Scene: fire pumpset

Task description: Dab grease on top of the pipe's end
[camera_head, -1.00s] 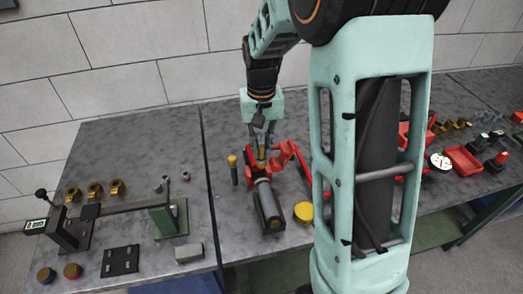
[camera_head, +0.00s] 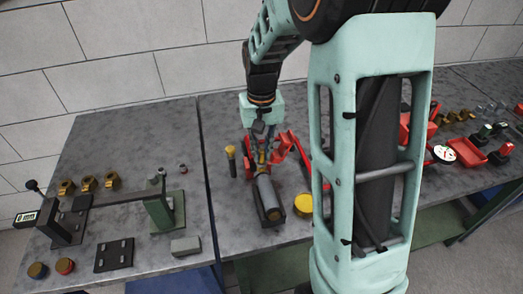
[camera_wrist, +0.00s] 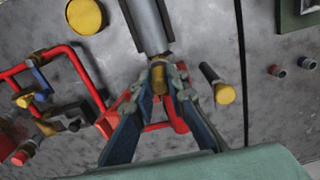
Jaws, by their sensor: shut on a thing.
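A grey pipe (camera_head: 267,192) lies in a dark cradle on the bench, beside a red clamp (camera_head: 283,148). It also shows in the wrist view (camera_wrist: 147,25). My gripper (camera_head: 263,153) is at the pipe's far end, pointing down. In the wrist view its fingers (camera_wrist: 160,88) are shut on a brass-coloured piece (camera_wrist: 159,79) in line with the pipe. I cannot tell whether this piece is part of the pipe. A dark-handled tool with a yellow head (camera_head: 231,153) stands apart to the left. A round yellow tin (camera_head: 303,204) sits right of the pipe.
Brass rings (camera_head: 88,183), a green stand (camera_head: 163,211) and a grey block (camera_head: 185,246) are on the left bench. A red tray (camera_head: 466,152) and a white-faced gauge (camera_head: 443,153) stand to the right. The bench left of the pipe is mostly clear.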

